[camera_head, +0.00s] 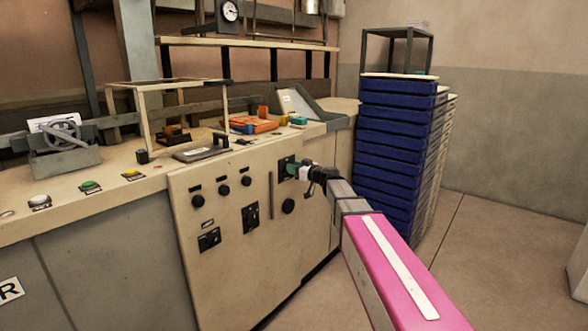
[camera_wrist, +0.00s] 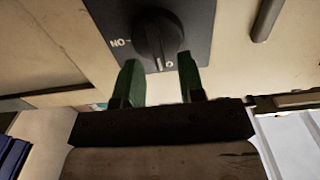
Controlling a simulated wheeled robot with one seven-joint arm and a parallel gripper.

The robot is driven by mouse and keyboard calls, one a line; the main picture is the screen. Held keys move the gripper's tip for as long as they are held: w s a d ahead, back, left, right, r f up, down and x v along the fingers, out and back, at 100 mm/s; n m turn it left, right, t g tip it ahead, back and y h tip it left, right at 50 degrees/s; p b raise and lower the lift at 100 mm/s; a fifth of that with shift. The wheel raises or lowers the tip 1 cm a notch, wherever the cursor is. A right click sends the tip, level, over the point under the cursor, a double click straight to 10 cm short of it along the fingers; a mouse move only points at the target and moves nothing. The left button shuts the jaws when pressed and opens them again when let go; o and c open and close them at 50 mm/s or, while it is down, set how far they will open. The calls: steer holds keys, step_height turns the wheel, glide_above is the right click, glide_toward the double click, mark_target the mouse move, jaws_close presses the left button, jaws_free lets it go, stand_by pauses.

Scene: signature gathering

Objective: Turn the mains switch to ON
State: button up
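The mains switch is a black rotary knob (camera_wrist: 160,35) on a dark square plate (camera_wrist: 196,22), seen upside down in the wrist view. Its white line points down in that picture, at an O-like mark; the word ON is at the left of the knob. In the head view its plate (camera_head: 284,161) is at the upper right of the beige cabinet front, partly hidden by my gripper. My gripper (camera_wrist: 160,64) is open, its two green fingertips apart, one on each side of the knob's lower end. I cannot tell whether they touch it. In the head view my gripper (camera_head: 289,171) is at the plate.
A vertical bar handle (camera_head: 271,195) and a round black knob (camera_head: 288,206) are close by on the cabinet front. A stack of blue trays (camera_head: 395,145) stands right of the cabinet, close behind my arm. The floor (camera_head: 490,240) at the right is clear.

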steer(key=shift+w+a, duration=0.15)
jaws_close()
steer(key=shift+m, duration=0.3)
steer(key=shift+w+d+f+m, duration=0.2)
steer(key=shift+w+f+m, duration=0.1)
steer(key=shift+m, duration=2.55)
steer(key=shift+w+d+f+m, duration=0.15)
steer(key=shift+f+m, duration=0.2)
steer(key=shift+m, duration=2.55)
steer(key=shift+w+d+f+m, duration=0.2)
steer(key=shift+w+f+m, duration=0.1)
steer(key=shift+m, duration=2.55)
